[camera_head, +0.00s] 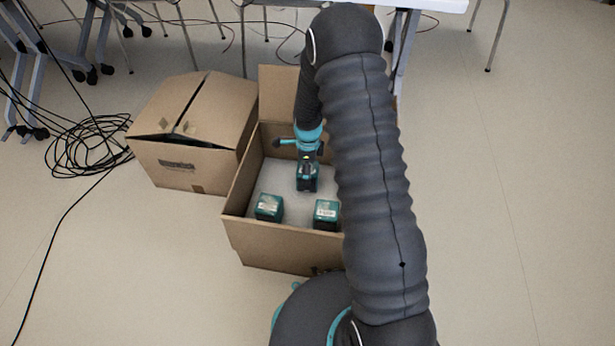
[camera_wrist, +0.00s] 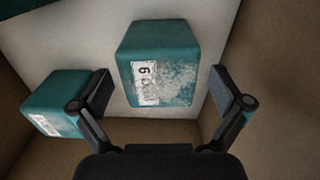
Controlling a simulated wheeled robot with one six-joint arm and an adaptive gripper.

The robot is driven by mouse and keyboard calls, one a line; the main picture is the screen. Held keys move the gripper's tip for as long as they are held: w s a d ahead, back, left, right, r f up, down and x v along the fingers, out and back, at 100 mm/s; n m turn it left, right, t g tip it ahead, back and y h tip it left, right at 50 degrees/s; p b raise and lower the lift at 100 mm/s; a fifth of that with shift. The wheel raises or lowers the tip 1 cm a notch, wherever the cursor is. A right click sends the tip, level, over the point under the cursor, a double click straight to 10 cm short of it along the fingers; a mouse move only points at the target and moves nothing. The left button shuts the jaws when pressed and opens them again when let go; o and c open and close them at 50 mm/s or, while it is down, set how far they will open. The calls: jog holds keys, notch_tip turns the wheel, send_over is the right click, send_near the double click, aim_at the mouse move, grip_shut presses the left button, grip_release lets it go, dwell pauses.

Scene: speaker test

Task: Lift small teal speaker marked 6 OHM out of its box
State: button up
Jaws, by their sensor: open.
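In the wrist view a teal speaker (camera_wrist: 160,60) with a white label on its side stands between and just beyond the open fingers of my gripper (camera_wrist: 162,93). The large character on the label reads as a 6 or a 9 at this angle, and the smaller letters are blurred. The fingers are apart from it on both sides. In the head view my gripper (camera_head: 307,172) reaches down into the open cardboard box (camera_head: 285,246), near its back, and hides part of what is below it.
Other teal speakers stand at the front left (camera_head: 269,207) and front right (camera_head: 326,213) of the box on pale padding. Another speaker (camera_wrist: 50,103) is beside the left finger in the wrist view. Box walls rise close by. A closed carton (camera_head: 185,160) stands to the left.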

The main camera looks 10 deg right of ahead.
notch_tip(320, 180, down, 2)
jog(key=shift+f, duration=0.25)
jog(key=shift+c, duration=0.3)
jog(key=c, duration=1.7)
jog(key=shift+r, duration=0.1)
jog(key=shift+r, duration=0.55)
notch_tip(320, 180, up, 3)
jog(key=shift+w+f, duration=0.1)
jog(key=s+d+r, duration=0.1)
jog(key=d+r, duration=0.1)
jog(key=d, duration=0.1)
jog(key=s+d+r, duration=0.2)
jog(key=d, duration=0.2)
jog(key=s+d+r+p, duration=0.1)
jog(key=d+r, duration=0.2)
jog(key=shift+s+d, duration=0.35)
jog(key=shift+d, duration=0.05)
